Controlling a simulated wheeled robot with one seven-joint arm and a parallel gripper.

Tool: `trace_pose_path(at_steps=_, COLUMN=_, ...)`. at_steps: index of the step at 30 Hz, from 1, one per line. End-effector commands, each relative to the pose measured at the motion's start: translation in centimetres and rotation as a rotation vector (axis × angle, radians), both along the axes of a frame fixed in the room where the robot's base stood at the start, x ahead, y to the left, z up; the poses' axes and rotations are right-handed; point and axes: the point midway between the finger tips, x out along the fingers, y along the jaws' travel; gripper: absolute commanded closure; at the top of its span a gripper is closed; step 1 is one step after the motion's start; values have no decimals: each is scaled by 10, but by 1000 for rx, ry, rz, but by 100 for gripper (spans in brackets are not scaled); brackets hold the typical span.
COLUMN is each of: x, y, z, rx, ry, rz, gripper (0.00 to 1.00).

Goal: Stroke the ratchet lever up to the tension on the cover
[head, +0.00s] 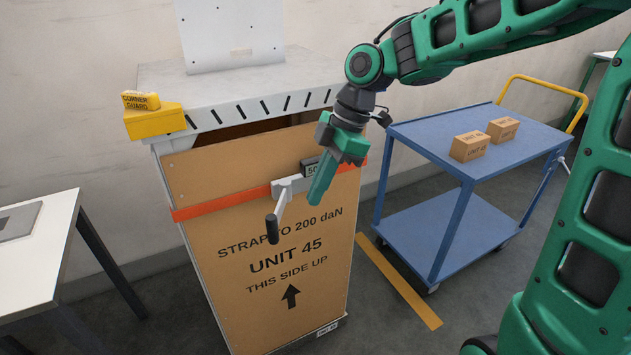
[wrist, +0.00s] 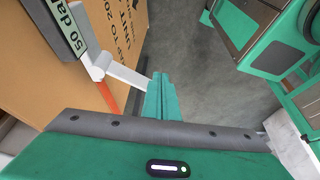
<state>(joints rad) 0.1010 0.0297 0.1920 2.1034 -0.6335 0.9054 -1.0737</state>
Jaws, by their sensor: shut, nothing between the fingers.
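The cardboard crate front (head: 265,262) reads "STRAP TO 200 daN", "UNIT 45" and "THIS SIDE UP". An orange strap (head: 225,203) runs across it; part of it shows in the wrist view (wrist: 107,97). The grey ratchet (head: 289,184) sits on the strap, its lever (head: 280,208) hanging down to a black grip (head: 273,229). In the wrist view the pale lever (wrist: 125,74) reaches toward my fingers; its grip is not visible there. The readout (wrist: 66,27) shows 50 daN. My gripper (head: 317,197) is shut and empty, right of the lever; its fingers (wrist: 163,92) point down.
A yellow corner guard (head: 155,120) sits on the crate's top left corner. A blue trolley (head: 420,138) with two small cartons (head: 468,146) stands at right. A white table (head: 40,245) is at left. Floor between crate and trolley is open, with a yellow stripe (head: 400,283).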

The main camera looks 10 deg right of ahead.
Motion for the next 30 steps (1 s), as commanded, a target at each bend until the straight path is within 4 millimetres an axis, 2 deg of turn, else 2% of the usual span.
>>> trace_pose_path(at_steps=9, x=-4, y=22, z=-56, rx=-1, ry=4, rz=1, gripper=100)
trace_pose_path(at_steps=12, x=-5, y=38, z=-54, rx=-1, ry=-2, rz=4, gripper=100)
trace_pose_path(at_steps=18, x=-7, y=56, z=-53, rx=0, ry=-2, rz=1, gripper=100)
trace_pose_path(at_steps=30, x=-7, y=60, z=-53, rx=-1, ry=-1, rz=-1, gripper=100)
